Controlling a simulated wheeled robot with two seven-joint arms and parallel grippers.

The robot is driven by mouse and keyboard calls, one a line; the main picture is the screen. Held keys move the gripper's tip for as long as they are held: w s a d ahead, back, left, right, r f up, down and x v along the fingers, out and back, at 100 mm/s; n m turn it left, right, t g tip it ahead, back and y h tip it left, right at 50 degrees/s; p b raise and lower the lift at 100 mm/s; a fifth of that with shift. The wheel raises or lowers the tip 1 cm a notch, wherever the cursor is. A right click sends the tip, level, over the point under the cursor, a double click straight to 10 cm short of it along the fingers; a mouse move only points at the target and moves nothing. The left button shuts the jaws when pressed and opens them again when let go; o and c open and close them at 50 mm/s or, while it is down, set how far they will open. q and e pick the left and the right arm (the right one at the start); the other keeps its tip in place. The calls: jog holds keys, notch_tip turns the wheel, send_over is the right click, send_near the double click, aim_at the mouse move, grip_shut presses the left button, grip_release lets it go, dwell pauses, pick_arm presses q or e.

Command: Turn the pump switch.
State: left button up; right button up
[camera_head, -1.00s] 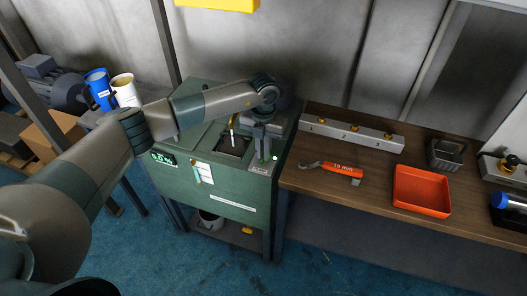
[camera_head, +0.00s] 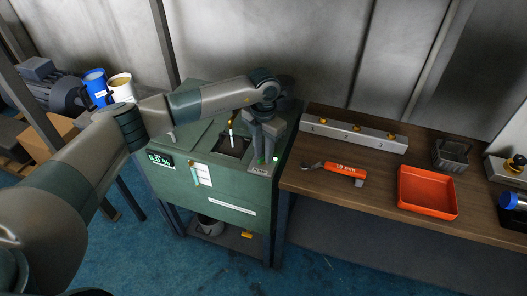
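The green pump cabinet (camera_head: 235,193) stands left of the wooden bench. A small light plate (camera_head: 259,169) with a green lamp (camera_head: 276,159) beside it is on its top right corner. My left gripper (camera_head: 264,157) points down right over this plate, with its fingertips at or just above it. The pump switch itself is hidden or too small to make out under the fingers. I cannot tell whether the fingers are open or touch anything. My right gripper is not in view.
A dark opening with an upright tube (camera_head: 231,127) lies just left of my gripper. Blue (camera_head: 97,86) and white (camera_head: 121,87) cups stand behind my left arm.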

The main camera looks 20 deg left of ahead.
pick_arm(q)
jog(key=shift+r+p, duration=0.4)
jog(key=shift+r, duration=0.65)
